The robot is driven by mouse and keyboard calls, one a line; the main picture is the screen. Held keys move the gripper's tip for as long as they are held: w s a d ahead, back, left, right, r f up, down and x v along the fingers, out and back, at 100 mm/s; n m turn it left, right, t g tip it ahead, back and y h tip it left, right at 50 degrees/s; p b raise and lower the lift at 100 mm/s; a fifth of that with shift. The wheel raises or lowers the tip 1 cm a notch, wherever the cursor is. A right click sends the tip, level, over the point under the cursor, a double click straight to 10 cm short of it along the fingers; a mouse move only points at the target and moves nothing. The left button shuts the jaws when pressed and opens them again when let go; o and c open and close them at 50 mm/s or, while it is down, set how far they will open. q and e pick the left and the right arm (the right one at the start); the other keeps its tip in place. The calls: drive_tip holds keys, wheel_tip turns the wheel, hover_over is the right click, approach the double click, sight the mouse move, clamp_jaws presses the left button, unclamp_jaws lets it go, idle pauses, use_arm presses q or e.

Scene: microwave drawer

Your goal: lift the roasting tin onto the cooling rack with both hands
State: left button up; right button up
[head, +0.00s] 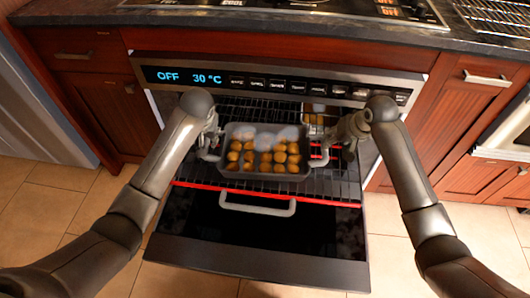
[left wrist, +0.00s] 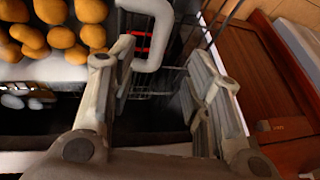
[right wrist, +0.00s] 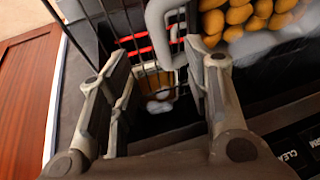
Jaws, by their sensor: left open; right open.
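The grey roasting tin (head: 265,177), filled with several golden round pieces, sits on the wire shelf of the opened oven drawer. It has a pale loop handle at each end. My left gripper (head: 211,136) is open beside the tin's left handle (head: 207,150). In the left wrist view, that handle (left wrist: 157,40) shows between the open fingertips. My right gripper (head: 342,137) is open near the right handle (head: 322,157). In the right wrist view, the handle (right wrist: 155,32) lies between the open fingertips. I cannot tell whether either touches. The cooling rack (head: 497,14) lies on the counter at the top right.
The drawer front with its pale bar handle (head: 257,209) is pulled out towards me. A control panel (head: 270,82) reading OFF and 30 °C runs behind the tin. A dark hob (head: 310,8) is set in the counter. Pale haze hangs over the tin's back.

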sight(206, 144)
use_arm(q)
drive_tip(key=x, duration=1)
drive_tip(key=shift+f, duration=0.35)
use_arm(e)
drive_tip(key=x, duration=1)
drive_tip(key=shift+f, duration=0.3)
use_arm(q)
drive_tip(key=shift+c, duration=0.2)
use_arm(e)
drive_tip(key=shift+c, duration=0.2)
use_arm(q)
clamp_jaws()
use_arm(e)
clamp_jaws()
use_arm(q)
drive_tip(key=shift+w+r, duration=0.15)
use_arm(e)
drive_tip(key=shift+w+r, duration=0.15)
drive_tip(key=shift+w, duration=0.05)
